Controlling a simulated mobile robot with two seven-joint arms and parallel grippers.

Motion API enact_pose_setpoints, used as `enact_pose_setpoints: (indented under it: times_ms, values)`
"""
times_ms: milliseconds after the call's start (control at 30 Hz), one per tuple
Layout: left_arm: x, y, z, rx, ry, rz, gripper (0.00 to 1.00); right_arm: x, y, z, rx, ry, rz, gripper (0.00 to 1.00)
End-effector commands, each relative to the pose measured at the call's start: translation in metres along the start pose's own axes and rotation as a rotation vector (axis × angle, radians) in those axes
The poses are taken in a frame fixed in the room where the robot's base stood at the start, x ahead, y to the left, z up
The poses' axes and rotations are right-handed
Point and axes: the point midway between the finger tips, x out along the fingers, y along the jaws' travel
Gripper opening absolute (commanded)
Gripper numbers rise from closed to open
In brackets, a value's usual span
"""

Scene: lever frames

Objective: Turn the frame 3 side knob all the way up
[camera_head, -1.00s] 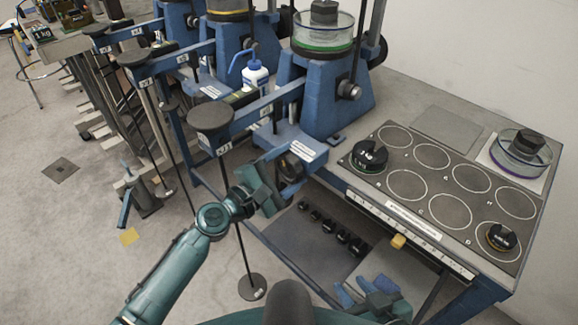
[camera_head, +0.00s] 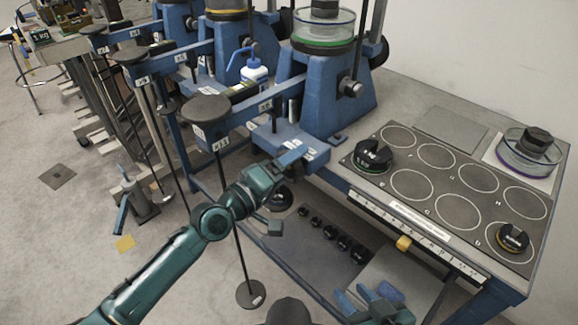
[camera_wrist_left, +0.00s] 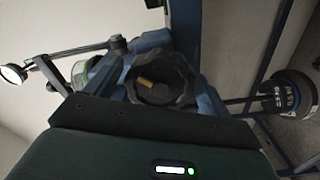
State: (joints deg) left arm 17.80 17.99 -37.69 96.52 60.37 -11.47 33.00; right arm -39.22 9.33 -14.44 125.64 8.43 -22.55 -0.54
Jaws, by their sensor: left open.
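A dark lobed knob (camera_wrist_left: 165,88) with a yellow mark fills the middle of the left wrist view. My left gripper (camera_head: 285,191) is open in front of the nearest blue frame (camera_head: 338,95), below the front of its base. Its blue fingers stand on either side of the knob in the left wrist view; I cannot tell whether they touch it. The frame's number is too small to read. My right gripper (camera_head: 380,305) is partly in view at the bottom; its jaws are unclear.
A hanging stack of weights (camera_wrist_left: 290,92) shows beside the knob. The lever arm with its round dark pad (camera_head: 205,108) reaches out above my left arm. Black weights (camera_head: 374,157) stand on the circle-marked board (camera_head: 455,180) at the right. Small weights line the lower shelf.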

Motion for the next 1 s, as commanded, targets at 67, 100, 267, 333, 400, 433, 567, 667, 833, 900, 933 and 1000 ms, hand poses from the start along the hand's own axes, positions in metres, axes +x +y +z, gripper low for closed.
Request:
enact_pose_setpoints:
  times_ms: [67, 100, 267, 333, 400, 433, 567, 667, 833, 900, 933, 1000]
  values:
    - [-0.002, -0.001, 0.000, -0.001, 0.000, -0.001, 0.82, 0.000, 0.000, 0.001, 0.000, -0.003, 0.000, 0.36]
    - [-0.005, -0.001, 0.000, -0.001, 0.000, -0.002, 0.82, 0.000, 0.000, 0.002, 0.000, -0.004, 0.001, 0.36]
    - [-0.024, -0.001, 0.000, -0.001, -0.002, -0.003, 0.82, -0.001, 0.000, 0.001, -0.001, -0.008, 0.001, 0.36]
    - [-0.032, -0.001, 0.000, 0.000, -0.001, -0.003, 0.82, -0.001, 0.000, 0.002, -0.001, -0.008, 0.001, 0.36]
    - [-0.041, -0.001, 0.000, 0.000, -0.001, -0.003, 0.82, -0.001, 0.000, 0.002, -0.001, -0.008, 0.001, 0.36]
    - [-0.044, -0.001, 0.000, -0.001, -0.001, -0.002, 0.82, -0.001, 0.000, 0.002, -0.001, -0.009, 0.001, 0.36]
    - [-0.056, -0.001, 0.000, -0.002, 0.000, -0.002, 0.82, 0.000, 0.000, 0.003, -0.001, -0.009, 0.001, 0.36]
    - [-0.060, -0.001, 0.000, -0.003, -0.001, -0.002, 0.82, 0.000, 0.000, 0.003, -0.002, -0.010, 0.000, 0.36]
    - [-0.061, -0.001, 0.000, -0.004, 0.000, -0.001, 0.82, 0.000, 0.000, 0.004, -0.002, -0.010, 0.000, 0.36]
    - [-0.061, -0.001, 0.000, -0.004, 0.000, -0.001, 0.82, 0.000, 0.000, 0.004, -0.002, -0.010, 0.000, 0.36]
    - [-0.061, -0.001, 0.000, -0.005, 0.000, -0.001, 0.82, 0.000, 0.000, 0.004, -0.002, -0.010, 0.000, 0.36]
    - [-0.062, -0.003, -0.003, -0.021, 0.004, -0.005, 0.82, 0.000, 0.000, 0.005, -0.002, -0.010, 0.000, 0.36]
